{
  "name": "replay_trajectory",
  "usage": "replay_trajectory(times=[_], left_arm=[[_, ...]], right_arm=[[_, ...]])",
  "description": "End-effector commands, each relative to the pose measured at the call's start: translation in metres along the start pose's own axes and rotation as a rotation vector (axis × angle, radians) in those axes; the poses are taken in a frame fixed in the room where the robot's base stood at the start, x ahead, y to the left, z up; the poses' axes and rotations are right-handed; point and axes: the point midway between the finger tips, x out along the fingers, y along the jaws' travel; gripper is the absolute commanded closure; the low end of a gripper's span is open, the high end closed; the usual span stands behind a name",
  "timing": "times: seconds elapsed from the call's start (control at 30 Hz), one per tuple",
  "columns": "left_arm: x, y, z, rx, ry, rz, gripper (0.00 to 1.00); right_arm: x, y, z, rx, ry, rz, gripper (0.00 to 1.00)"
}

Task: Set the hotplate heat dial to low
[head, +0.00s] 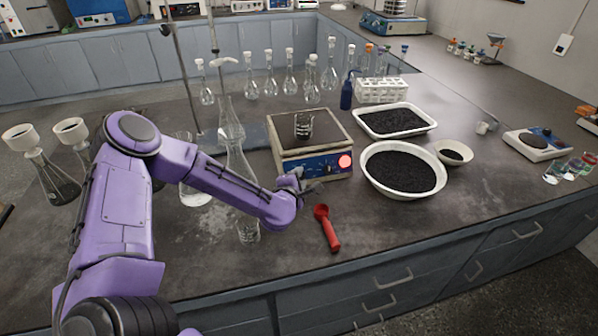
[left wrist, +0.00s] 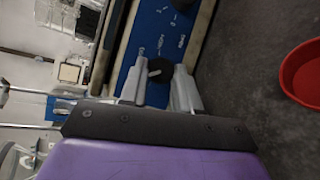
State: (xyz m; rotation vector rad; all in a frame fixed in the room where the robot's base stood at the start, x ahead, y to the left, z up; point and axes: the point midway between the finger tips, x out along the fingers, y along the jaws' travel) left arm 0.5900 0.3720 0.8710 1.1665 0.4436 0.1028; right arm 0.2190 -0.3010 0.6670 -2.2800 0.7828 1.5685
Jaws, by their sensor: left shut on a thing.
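The hotplate (head: 308,130) stands on the bench with a small beaker (head: 303,125) on its top plate. Its blue front panel (left wrist: 146,33) fills the middle of the left wrist view, with white markings around the black heat dial (left wrist: 160,69). My left gripper (head: 305,187) is at the front panel in the head view. In the left wrist view its two fingers (left wrist: 158,84) are on either side of the dial, shut on it. A red light (head: 345,161) shows at the right of the panel. The dial is hidden in the head view. My right gripper is not in view.
A red scoop (head: 327,229) lies in front of the hotplate. A white bowl (head: 374,184) and a tray (head: 430,123) of black grains stand at its right. Tall glassware (head: 238,160) stands close to my left forearm. The front right bench top is clear.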

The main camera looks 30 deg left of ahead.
Motion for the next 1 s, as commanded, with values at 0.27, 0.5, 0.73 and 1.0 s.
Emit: replay_trajectory(times=[0.27, 0.5, 0.73, 1.0], left_arm=[[-0.001, 0.003, 0.001, 0.116, 0.004, -0.067, 0.99], [0.0, 0.001, 0.0, 0.154, 0.006, -0.09, 0.99], [0.0, 0.001, 0.0, 0.159, 0.006, -0.092, 0.99], [0.0, 0.001, 0.0, 0.158, 0.006, -0.092, 0.43]], right_arm=[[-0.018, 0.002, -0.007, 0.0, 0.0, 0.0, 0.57], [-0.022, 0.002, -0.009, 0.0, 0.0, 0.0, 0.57], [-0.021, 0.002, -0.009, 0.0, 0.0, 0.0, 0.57], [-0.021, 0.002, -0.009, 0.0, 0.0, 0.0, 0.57]])
